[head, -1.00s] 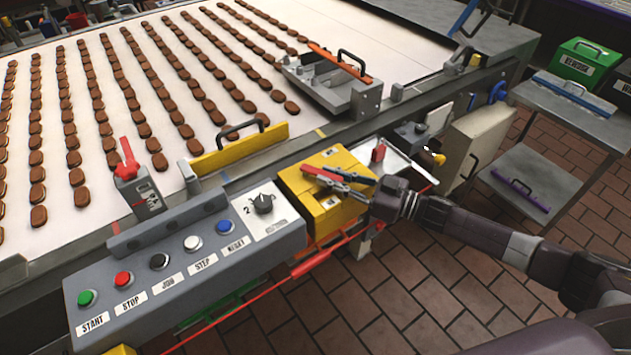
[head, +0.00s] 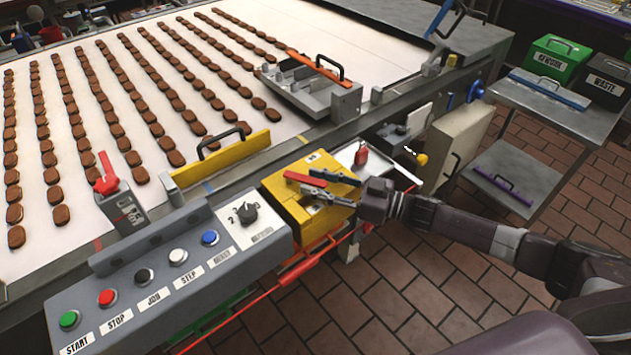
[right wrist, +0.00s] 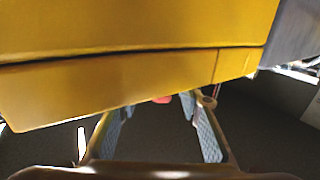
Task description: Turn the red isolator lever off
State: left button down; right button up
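The red isolator lever (head: 305,180) shows as a red bar over the top of a yellow box (head: 283,212) on the near side of the conveyor. My right gripper (head: 307,180) reaches in from the right over the box, its fingers apart near the lever. In the right wrist view my right gripper (right wrist: 158,110) is open, with textured pads on either side. A small red patch (right wrist: 161,99) shows between them under the edge of the yellow box (right wrist: 130,85); most of it is hidden. I cannot tell whether the fingers touch the lever. My left gripper is out of view.
A grey button panel (head: 170,275) stands left of the box. A red-handled switch (head: 105,175) is mounted beside the belt. A tray (head: 378,168) with a red padlock (head: 361,155) lies right of the box. A yellow bar guard (head: 222,158) is behind it.

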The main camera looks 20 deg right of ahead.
jog(key=v, duration=1.1)
jog(key=shift+s+d, duration=0.2)
jog(key=shift+d, duration=0.15)
